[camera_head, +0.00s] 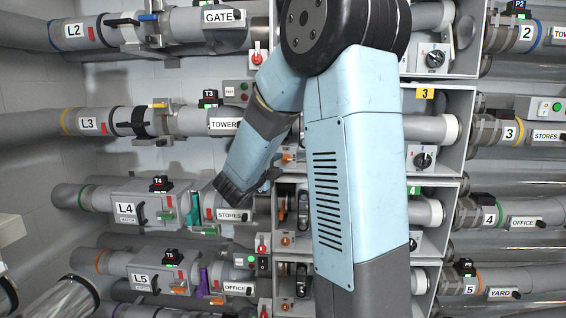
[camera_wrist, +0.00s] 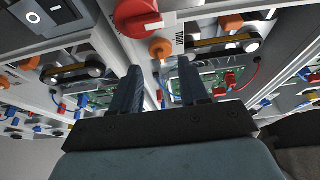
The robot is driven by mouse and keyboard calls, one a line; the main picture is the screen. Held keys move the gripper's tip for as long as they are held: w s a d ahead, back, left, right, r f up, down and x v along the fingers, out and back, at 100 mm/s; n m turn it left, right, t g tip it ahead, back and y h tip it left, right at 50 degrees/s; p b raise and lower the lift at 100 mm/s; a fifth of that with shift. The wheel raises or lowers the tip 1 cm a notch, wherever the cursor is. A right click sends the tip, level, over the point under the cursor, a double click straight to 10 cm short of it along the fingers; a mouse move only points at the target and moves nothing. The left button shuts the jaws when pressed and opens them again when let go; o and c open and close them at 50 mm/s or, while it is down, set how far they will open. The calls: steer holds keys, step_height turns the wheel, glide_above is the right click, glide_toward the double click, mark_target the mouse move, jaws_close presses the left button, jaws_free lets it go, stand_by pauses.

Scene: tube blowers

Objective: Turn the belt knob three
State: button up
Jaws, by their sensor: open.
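My gripper (camera_wrist: 158,70) is open and empty in the wrist view, its two dark fingers apart. An orange knob (camera_wrist: 160,48) shows just beyond the gap between the fingertips, beside a large red knob (camera_wrist: 137,16). Another orange knob (camera_wrist: 232,22) sits above a belt on pulleys (camera_wrist: 222,44) to the right. In the head view my gripper (camera_head: 268,182) is at the open bays left of my arm, its fingers small and partly hidden. An orange knob (camera_head: 286,157) shows near it. A yellow 3 label (camera_head: 425,94) marks a bay. I cannot tell which knob is belt knob three.
My large arm link hides much of the middle bays in the head view. Pipes such as L3 (camera_head: 88,122) and L4 (camera_head: 95,200) run left. A black knob on a white plate (camera_head: 424,160) is right. Red and blue wires and plugs (camera_wrist: 232,80) crowd the bay near my fingers.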

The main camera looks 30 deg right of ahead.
mark_target(285, 161)
steer(key=shift+x, duration=2.65)
steer(key=c, duration=0.7)
